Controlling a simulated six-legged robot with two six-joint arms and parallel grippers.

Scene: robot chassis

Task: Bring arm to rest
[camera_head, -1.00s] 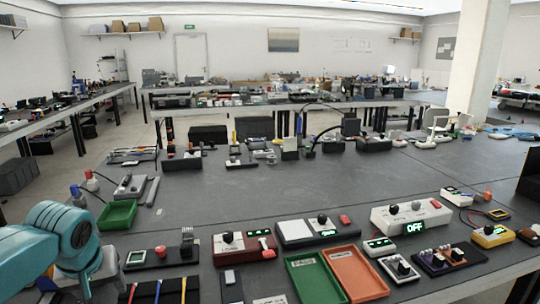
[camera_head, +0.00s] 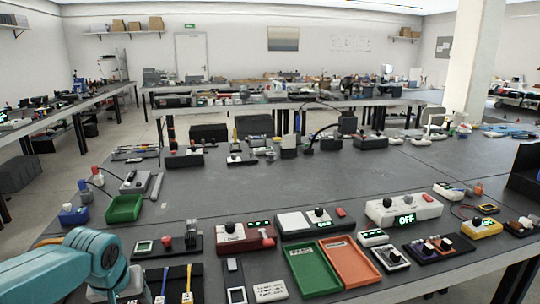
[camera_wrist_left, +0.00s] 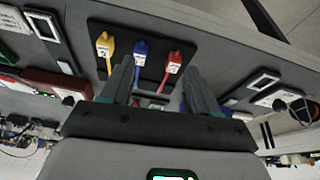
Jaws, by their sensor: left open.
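My left arm (camera_head: 80,262) is teal and comes in at the lower left of the head view, low over the front of the bench. Its gripper is mostly hidden at the bottom edge there. In the left wrist view my left gripper (camera_wrist_left: 162,92) has its two dark fingers spread apart, with nothing held between them. Beyond the fingers lies a black panel (camera_wrist_left: 120,62) with a yellow (camera_wrist_left: 103,46), a blue (camera_wrist_left: 140,50) and a red plug (camera_wrist_left: 174,62). The blue and red plugs show in the gap between the fingers. My right arm is not in view.
The grey bench holds a green tray (camera_head: 313,270), an orange tray (camera_head: 350,262), a small green bin (camera_head: 124,208), a red-fronted device (camera_head: 240,236) and a white device reading OFF (camera_head: 404,211). The bench middle (camera_head: 290,185) is clear.

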